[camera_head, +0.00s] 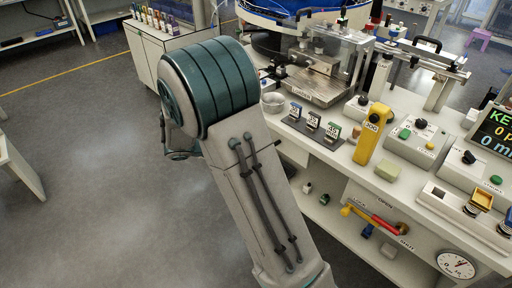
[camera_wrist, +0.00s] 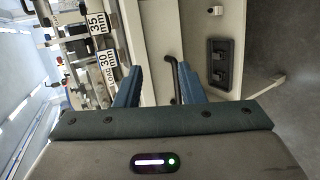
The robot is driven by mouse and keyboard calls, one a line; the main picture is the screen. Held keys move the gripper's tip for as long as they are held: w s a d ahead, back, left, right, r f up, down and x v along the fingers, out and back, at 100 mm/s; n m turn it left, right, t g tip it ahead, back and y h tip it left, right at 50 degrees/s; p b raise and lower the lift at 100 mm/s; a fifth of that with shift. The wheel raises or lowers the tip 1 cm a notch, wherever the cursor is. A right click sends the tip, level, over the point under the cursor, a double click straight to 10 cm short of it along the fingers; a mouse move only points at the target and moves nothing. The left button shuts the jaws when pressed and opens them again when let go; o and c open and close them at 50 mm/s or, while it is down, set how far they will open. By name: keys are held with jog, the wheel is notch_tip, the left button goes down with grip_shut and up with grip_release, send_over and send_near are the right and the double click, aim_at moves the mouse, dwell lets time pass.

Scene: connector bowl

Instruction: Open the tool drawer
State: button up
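In the wrist view, my gripper (camera_wrist: 154,66) is open, with its two blue fingers apart. A white front panel (camera_wrist: 150,30), likely the tool drawer's, lies beyond and between the fingers. A dark bar handle (camera_wrist: 174,72) shows close beside the right finger, which partly covers it. I cannot tell whether the finger touches it. Nothing is seen held between the fingers. In the head view, my arm hides the gripper and the handle, and I cannot make out the drawer's front there.
The white workbench (camera_head: 340,155) carries number-labelled black stands (camera_head: 313,122), a yellow device (camera_head: 371,132) and control boxes. In the wrist view, a black switch plate (camera_wrist: 220,63) is at right. Grey floor (camera_head: 90,180) is clear at left.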

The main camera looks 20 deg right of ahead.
jog(key=w+a+f+n+t+h+b, duration=0.2)
jog(key=w+a+f+t+b, duration=0.15)
jog(key=w+f, duration=0.45)
jog(key=x, duration=1.4)
jog(key=shift+r+t, duration=0.35)
jog(key=shift+r, duration=0.05)
jog(key=shift+d, duration=0.1)
grip_shut()
